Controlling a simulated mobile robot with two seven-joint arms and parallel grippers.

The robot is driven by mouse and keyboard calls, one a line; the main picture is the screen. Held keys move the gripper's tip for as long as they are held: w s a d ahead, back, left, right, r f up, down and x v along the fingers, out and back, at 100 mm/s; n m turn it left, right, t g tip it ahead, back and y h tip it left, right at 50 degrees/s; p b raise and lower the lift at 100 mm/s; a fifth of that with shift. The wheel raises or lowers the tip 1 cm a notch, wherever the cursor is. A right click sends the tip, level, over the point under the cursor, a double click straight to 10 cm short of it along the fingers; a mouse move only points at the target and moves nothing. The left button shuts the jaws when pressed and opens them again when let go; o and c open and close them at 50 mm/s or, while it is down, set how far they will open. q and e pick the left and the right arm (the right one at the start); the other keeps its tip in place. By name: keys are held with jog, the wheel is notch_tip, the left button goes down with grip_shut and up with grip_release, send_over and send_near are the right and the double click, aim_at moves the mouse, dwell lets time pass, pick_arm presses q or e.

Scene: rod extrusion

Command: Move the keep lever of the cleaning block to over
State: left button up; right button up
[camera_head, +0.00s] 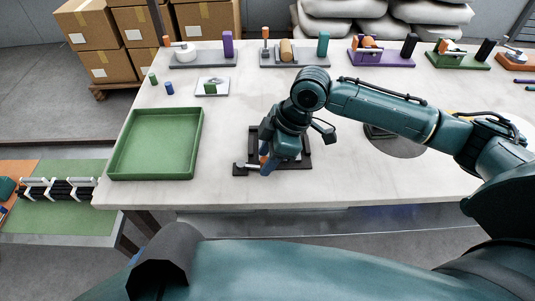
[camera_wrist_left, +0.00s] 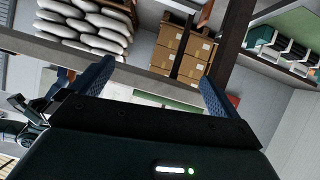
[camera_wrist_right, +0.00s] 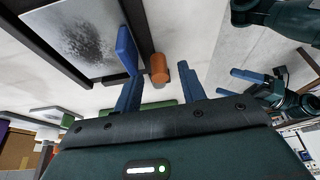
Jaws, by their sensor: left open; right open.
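A dark-framed block (camera_head: 306,157) stands near the table's front edge in the head view, mostly hidden under my right gripper. A flat grey-topped, black-edged part shows in the right wrist view (camera_wrist_right: 80,40). An orange round peg (camera_wrist_right: 159,68) is just ahead of the open right fingers, roughly between them and apparently not held. A blue bar (camera_wrist_right: 125,50) is left of the peg; I cannot tell which one is the keep lever. My right gripper (camera_wrist_right: 160,88) is open. My left gripper (camera_wrist_left: 142,88) is open and empty, away from the table's things.
A green tray (camera_head: 113,165) lies left of the block. A small white plate with a green piece (camera_head: 210,88) is behind it. Several fixtures line the table's back edge, including a purple one (camera_head: 365,58). A round grey disc (camera_head: 395,148) lies to the right under my right arm.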

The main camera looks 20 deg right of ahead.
jog(key=shift+c, duration=0.5)
grip_shut()
jog(key=p, duration=0.2)
jog(key=shift+w+d+r+n+p, duration=0.1)
jog(key=shift+w+r+n+p, duration=0.2)
jog(key=shift+r+n, duration=0.1)
jog(key=shift+w+f+n+g+p, duration=0.2)
jog(key=shift+n+g+p, duration=0.15)
jog(key=shift+p, duration=0.2)
pick_arm(q)
jog(key=shift+s+a+r+m+g, duration=0.1)
jog(key=shift+s+r+m+g, duration=0.1)
jog(key=shift+r, duration=0.15)
jog(key=shift+s+a+r+m+g, duration=0.1)
jog(key=shift+r+m, duration=0.1)
jog(key=shift+r, duration=0.15)
pick_arm(e)
jog(key=shift+f, duration=0.1)
jog(key=shift+o, duration=0.5)
grip_release()
pick_arm(q)
jog(key=shift+w+r, duration=0.15)
jog(key=shift+r, duration=0.1)
pick_arm(e)
jog(key=shift+d, duration=0.1)
